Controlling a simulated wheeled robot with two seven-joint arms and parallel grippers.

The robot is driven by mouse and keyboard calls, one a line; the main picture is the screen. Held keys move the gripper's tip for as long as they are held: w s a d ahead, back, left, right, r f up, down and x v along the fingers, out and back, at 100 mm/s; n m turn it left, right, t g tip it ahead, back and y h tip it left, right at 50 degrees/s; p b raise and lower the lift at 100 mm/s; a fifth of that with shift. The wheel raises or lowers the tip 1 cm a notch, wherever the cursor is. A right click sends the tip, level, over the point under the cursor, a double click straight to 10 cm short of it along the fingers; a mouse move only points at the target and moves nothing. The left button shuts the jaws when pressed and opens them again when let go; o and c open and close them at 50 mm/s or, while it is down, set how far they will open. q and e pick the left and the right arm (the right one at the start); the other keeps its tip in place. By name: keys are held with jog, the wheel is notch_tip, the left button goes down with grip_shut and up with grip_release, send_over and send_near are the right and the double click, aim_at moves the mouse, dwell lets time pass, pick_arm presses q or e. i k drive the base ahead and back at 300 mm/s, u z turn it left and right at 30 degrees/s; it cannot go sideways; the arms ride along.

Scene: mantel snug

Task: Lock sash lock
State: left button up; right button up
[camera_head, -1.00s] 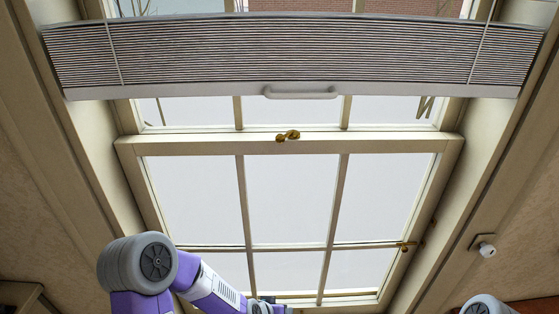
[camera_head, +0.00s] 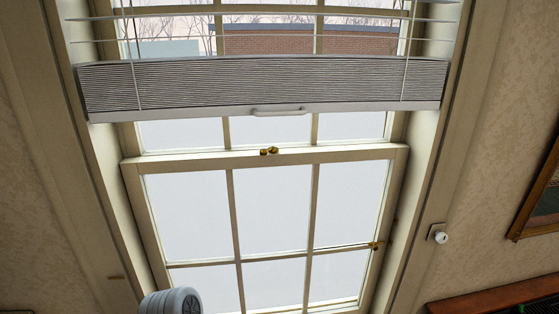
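The brass sash lock (camera_head: 269,151) sits at the middle of the meeting rail (camera_head: 200,160), where the lower sash meets the upper one. It is small, and I cannot tell whether its lever is turned to the locked side. The lower sash looks down in its frame. A grey rounded joint of my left arm (camera_head: 171,302) shows at the bottom edge of the view. Neither gripper is in view, so their state is hidden.
A blind (camera_head: 265,82) with a white bottom rail and handle (camera_head: 279,111) hangs above the lock. A second brass fitting (camera_head: 376,245) is on the sash's right side. A white knob (camera_head: 441,238) is on the right wall. A picture frame (camera_head: 540,200) hangs farther right.

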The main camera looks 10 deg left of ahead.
aim_at(273, 149)
jog(key=z, duration=1.1)
jog(key=i, duration=0.95)
jog(key=u, duration=2.4)
